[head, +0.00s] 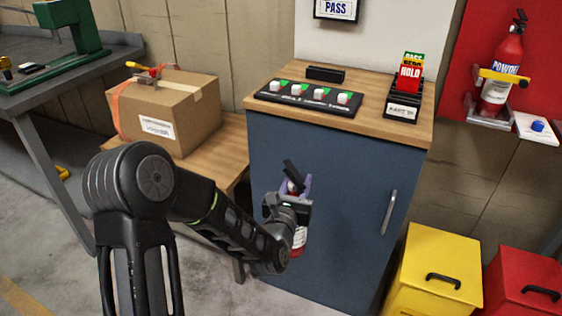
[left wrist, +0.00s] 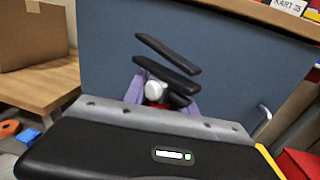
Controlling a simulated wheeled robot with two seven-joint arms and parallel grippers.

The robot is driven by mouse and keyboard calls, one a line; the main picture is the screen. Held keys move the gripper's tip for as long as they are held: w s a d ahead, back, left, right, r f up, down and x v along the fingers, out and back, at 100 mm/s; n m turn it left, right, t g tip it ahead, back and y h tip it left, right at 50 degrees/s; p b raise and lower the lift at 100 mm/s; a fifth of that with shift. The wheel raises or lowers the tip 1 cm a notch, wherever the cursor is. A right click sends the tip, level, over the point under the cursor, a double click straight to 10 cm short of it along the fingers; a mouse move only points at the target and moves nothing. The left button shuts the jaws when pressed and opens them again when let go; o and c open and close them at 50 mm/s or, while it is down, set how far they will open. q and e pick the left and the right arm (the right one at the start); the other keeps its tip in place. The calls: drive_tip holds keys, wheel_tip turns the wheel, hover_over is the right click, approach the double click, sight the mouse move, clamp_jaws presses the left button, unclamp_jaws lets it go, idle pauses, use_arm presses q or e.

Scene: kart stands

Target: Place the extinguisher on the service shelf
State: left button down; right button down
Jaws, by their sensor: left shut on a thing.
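My left gripper (head: 294,188) is in front of the blue cabinet, its purple finger pads shut around the neck of a small extinguisher (head: 299,241). The extinguisher's red body with a white label hangs below the gripper, partly hidden by my wrist. In the left wrist view its black levers (left wrist: 167,54) and white collar (left wrist: 155,92) show between the purple pads; the rest is hidden by the gripper body. No shelf is labelled as the service shelf; a low wooden bench (head: 221,150) stands left of the cabinet. My right gripper is out of view.
The blue cabinet (head: 310,170) has a wooden top with a button panel (head: 308,98) and a card holder (head: 404,104). A cardboard box (head: 170,110) fills much of the bench. Another extinguisher (head: 502,70) sits in a wall bracket. Yellow (head: 430,275) and red bins (head: 520,285) stand right.

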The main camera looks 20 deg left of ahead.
use_arm(q)
drive_tip(key=s+d+f+m+h, duration=0.1)
drive_tip(key=d+f+h, duration=0.1)
drive_tip(key=d+f, duration=0.2)
drive_tip(key=shift+d+f+m+h, duration=0.2)
drive_tip(key=shift+d+m+h, duration=0.2)
drive_tip(key=shift+d, duration=0.65)
drive_tip(key=shift+d+f, duration=0.1)
drive_tip(key=shift+f, duration=0.15)
drive_tip(key=shift+r, duration=0.1)
drive_tip(key=shift+r, duration=0.35)
